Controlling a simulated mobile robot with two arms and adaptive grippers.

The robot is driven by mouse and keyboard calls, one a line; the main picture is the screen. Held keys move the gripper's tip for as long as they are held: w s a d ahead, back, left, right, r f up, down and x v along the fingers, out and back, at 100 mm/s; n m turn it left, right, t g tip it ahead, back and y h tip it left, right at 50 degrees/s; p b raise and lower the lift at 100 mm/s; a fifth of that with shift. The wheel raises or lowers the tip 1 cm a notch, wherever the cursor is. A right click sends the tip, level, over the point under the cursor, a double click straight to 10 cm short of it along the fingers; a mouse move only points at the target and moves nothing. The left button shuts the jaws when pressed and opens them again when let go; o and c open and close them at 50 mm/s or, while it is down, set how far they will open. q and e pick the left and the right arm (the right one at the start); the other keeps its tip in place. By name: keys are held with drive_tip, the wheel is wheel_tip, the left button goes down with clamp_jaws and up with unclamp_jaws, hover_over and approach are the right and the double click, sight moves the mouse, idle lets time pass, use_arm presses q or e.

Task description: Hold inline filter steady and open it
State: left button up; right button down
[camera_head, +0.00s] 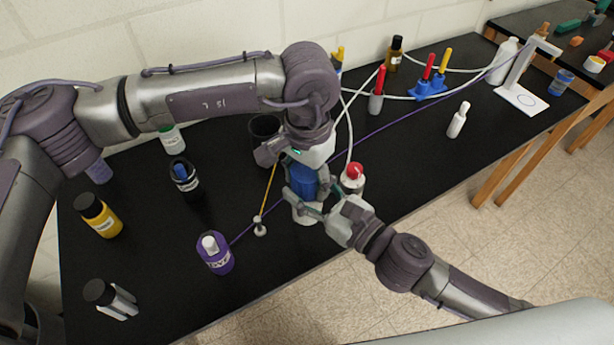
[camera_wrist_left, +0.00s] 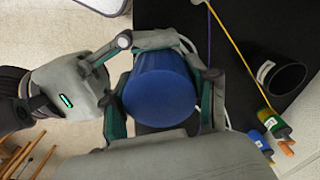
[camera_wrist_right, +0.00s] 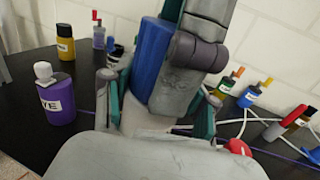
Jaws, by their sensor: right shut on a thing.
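The inline filter stands upright near the front edge of the black table, with a blue upper part (camera_head: 304,181) and a whitish lower part (camera_head: 307,217). My right gripper (camera_head: 311,203) comes in from the right and is shut on the filter's lower part; its fingers flank it in the right wrist view (camera_wrist_right: 155,112). My left gripper (camera_head: 303,168) points down from above. In the left wrist view its fingers (camera_wrist_left: 165,108) straddle the round blue part (camera_wrist_left: 160,90), with a narrow gap on the right side, so it looks open around it. The contact areas are partly hidden.
A purple bottle (camera_head: 215,255) and a small weight-like piece (camera_head: 260,228) stand left of the filter. A red-capped bottle (camera_head: 352,178) is close on its right, and a dark cup (camera_head: 264,132) stands behind. White hoses run along the back. Table is clear towards the right front.

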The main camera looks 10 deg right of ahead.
use_arm(q)
drive_tip(key=shift+c, duration=1.4)
drive_tip(key=n, duration=0.3)
drive_tip(key=o, duration=1.3)
drive_tip(key=shift+r, duration=0.1)
